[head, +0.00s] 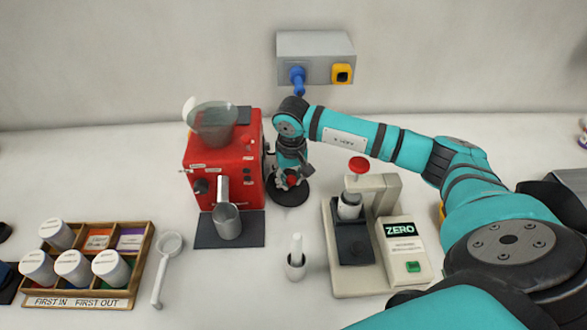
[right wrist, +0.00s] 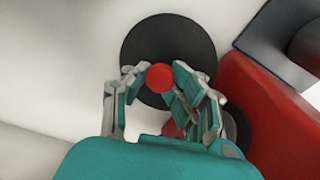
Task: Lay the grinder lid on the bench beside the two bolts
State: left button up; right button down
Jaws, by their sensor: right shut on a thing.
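The grinder lid is a black disc with a red knob; it shows in the head view (head: 290,197) just right of the red grinder, and in the right wrist view (right wrist: 143,45). My right gripper (head: 291,180) points down over it, and in the right wrist view its fingers (right wrist: 158,78) are closed around the red knob. I cannot tell whether the disc touches the bench or hangs just above it. The red grinder (head: 212,170) has a grey see-through hopper (head: 213,122) on top. I cannot make out the two bolts. My left gripper is not in view.
A metal cup (head: 227,222) stands before the grinder. A small pot (head: 296,268) and a scale unit (head: 408,255) stand nearer the front. A wooden rack (head: 142,250) with white jars is at left. A wall box (head: 315,45) with a blue plug hangs behind.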

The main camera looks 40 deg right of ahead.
aim_at(293, 181)
jog(key=shift+w+f, duration=0.2)
jog(key=shift+w, duration=0.05)
jog(key=shift+a+r, duration=0.1)
jog(key=shift+s+d+r, duration=0.15)
jog(key=shift+s+d, duration=0.1)
jog(key=shift+w, duration=0.1)
jog(key=c, duration=1)
grip_release()
jog(key=shift+o, duration=0.2)
notch_tip(293, 181, up, 12)
jog(key=s, duration=0.1)
jog(key=shift+s+a, duration=0.2)
jog(key=shift+a, duration=0.05)
